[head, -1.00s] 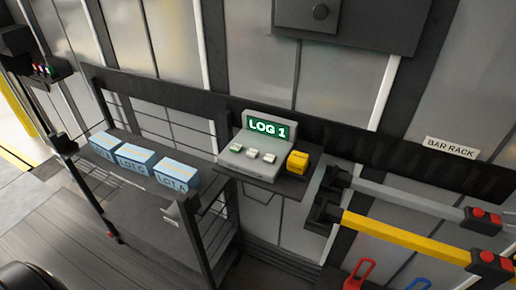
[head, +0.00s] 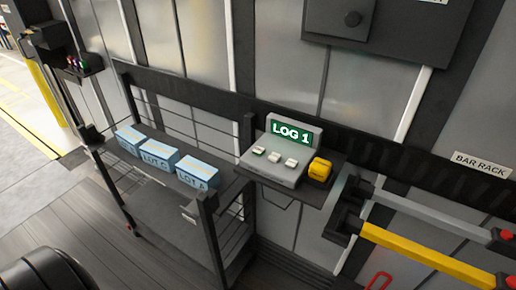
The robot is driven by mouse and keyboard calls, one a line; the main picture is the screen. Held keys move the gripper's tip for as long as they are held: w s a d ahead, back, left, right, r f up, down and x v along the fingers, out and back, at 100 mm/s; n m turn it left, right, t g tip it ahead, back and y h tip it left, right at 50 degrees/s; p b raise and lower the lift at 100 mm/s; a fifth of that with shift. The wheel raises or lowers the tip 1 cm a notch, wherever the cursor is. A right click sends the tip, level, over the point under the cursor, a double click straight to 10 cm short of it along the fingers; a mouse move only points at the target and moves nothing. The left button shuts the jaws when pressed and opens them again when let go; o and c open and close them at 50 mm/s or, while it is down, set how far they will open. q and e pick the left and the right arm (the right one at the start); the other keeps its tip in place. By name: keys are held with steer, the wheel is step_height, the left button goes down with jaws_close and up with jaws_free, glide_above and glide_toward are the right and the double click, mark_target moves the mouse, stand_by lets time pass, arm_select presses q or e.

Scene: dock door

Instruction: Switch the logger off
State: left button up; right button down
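The logger (head: 273,165) is a grey console on a dark wall shelf near the middle of the head view. Its raised screen (head: 291,132) is lit green and reads "LOG 1". Three small keys sit in a row on its sloped face: a left key (head: 259,152), a middle key (head: 275,158) and a right key (head: 291,162). Any marks on the keys are too small to read. Neither of my grippers is in view.
A yellow device (head: 320,170) stands beside the logger on the shelf (head: 312,190). Blue lot boxes (head: 158,154) stand on a rack at left. At right, a grey bar (head: 430,208) and a yellow bar (head: 425,254) jut out under the "BAR RACK" sign (head: 482,164).

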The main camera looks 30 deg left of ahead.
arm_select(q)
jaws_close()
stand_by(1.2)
